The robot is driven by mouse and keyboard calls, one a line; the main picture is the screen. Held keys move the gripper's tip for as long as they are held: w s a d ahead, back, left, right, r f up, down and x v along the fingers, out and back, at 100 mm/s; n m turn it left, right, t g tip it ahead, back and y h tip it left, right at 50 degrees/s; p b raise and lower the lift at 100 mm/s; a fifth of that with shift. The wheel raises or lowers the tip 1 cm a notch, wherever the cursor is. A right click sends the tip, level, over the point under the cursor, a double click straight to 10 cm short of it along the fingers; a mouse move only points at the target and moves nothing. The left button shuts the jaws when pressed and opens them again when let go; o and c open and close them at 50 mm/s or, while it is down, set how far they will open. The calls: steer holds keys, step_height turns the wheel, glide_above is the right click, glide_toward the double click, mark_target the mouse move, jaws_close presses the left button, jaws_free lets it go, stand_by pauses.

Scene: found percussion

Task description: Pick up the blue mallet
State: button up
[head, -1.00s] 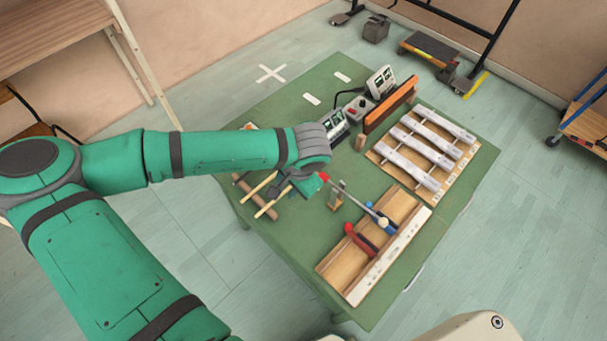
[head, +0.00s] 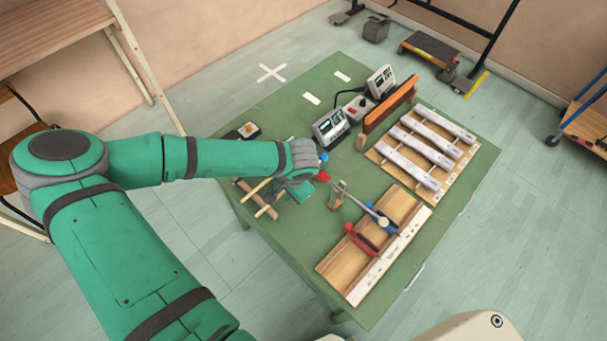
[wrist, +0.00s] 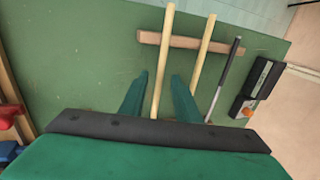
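A round blue head (head: 323,158), apparently a mallet's, shows just behind my gripper (head: 302,191) in the head view. A red head (head: 322,176) lies in front of it. In the wrist view, two pale wooden sticks (wrist: 205,50) and a dark-handled stick (wrist: 226,75) lie side by side, the wooden ones across a wooden bar (wrist: 185,41). My gripper (wrist: 160,76) is open, with one pale stick between its fingers and the other outside the right finger. The stick heads are hidden there, so I cannot tell which stick carries the blue head.
A wooden tray (head: 340,266) with red and blue handled items is at the front right. Metal bars on a wooden frame (head: 381,155) stand behind it. A grey device (head: 331,127) and a small black box with an orange button (head: 248,130) are farther back.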

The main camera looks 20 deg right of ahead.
jaws_close()
steer(key=shift+r, duration=0.2)
